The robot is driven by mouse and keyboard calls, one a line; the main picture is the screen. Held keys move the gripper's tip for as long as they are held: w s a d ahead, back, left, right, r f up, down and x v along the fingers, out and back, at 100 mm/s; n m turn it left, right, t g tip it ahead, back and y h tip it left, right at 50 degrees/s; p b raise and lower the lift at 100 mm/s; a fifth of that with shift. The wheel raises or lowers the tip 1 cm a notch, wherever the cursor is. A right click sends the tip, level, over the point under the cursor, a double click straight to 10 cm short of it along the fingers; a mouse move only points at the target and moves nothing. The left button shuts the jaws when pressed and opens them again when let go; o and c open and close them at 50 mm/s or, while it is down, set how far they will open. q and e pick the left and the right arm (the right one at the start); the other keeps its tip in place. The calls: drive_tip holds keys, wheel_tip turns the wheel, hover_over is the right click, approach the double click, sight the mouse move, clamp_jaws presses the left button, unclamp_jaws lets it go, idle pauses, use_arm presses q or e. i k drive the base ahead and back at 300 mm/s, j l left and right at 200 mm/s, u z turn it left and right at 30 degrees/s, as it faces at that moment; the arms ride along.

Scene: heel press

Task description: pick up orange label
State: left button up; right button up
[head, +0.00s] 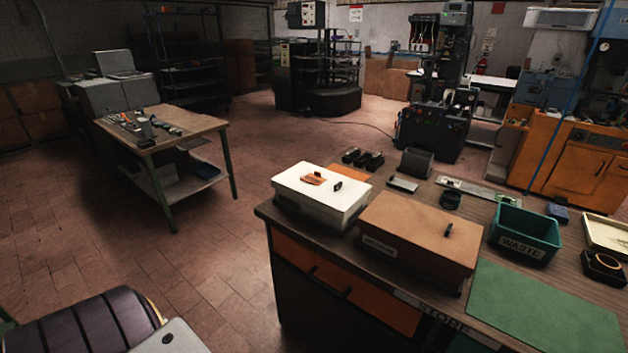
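A small orange-brown flat piece (313,178), which looks like the orange label, lies on the lid of the white box (330,213) on the workbench. A small black knob or clip (338,186) sits beside it on the same lid. A second flat orange piece (348,172) lies on the bench just behind the white box, partly hidden by it. Neither of my grippers shows in the head view.
A brown lidded box (410,232) stands right of the white one. Further right are a green bin marked WASTE (524,246), a green mat (540,312) and a dark round holder (603,268). Small black items (362,158) stand behind. A wooden table (205,122) stands left across open floor.

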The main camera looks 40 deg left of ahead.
sight(316, 179)
drive_tip(key=i+j, duration=0.1)
drive_tip(key=j, duration=0.25)
drive_tip(key=i+j+u, duration=0.15)
drive_tip(key=j, duration=0.25)
drive_tip(key=i+j, duration=0.1)
drive_tip(key=j, duration=0.25)
drive_tip(key=i+j+u, duration=0.1)
drive_tip(key=j, duration=0.25)
